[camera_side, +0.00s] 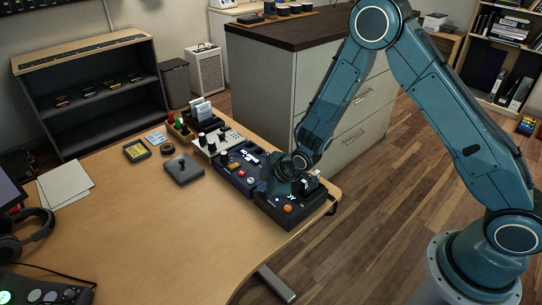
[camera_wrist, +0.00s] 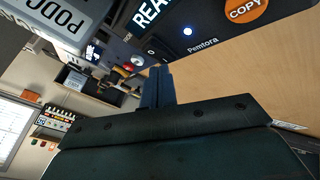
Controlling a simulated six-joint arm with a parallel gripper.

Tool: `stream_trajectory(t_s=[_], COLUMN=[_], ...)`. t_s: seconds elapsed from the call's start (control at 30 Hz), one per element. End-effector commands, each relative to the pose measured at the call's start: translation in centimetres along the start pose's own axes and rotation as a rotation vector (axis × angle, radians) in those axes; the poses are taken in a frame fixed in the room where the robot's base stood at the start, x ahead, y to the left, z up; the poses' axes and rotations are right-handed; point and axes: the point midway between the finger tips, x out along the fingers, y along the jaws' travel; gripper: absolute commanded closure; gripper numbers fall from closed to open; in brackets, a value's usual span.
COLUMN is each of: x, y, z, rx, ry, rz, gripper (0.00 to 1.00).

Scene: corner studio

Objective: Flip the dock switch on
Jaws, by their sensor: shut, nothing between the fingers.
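The dock (camera_side: 289,212) is a dark box at the right end of the desk. It has an orange button, and a black block (camera_side: 311,184) stands upright on it. The wrist view shows part of the dock's face (camera_wrist: 215,30) at the top, with a round orange COPY button (camera_wrist: 245,8), the name Pemtora and a small lit whitish-blue light (camera_wrist: 187,31). The grey block lettered PODC (camera_wrist: 60,18) is at upper left. My gripper (camera_side: 268,186) is low over the dock's left part; its fingers (camera_wrist: 158,75) are together and empty. I cannot make out the dock's switch; my gripper may hide it.
A grey square pad (camera_side: 184,169) lies further left. The desk (camera_side: 200,235) in front is clear. A drawer cabinet (camera_side: 345,105) stands behind.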

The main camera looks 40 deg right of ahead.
Motion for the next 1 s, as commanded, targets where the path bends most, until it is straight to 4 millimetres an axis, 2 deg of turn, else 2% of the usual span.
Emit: stream_trajectory(t_s=[0.5,1.0], x=[-1.1,-1.5], y=[0.6,0.8], z=[-0.6,-0.8], rx=[0.0,0.0], ry=[0.0,0.001], rz=[0.0,0.001], gripper=[1.0,1.0])
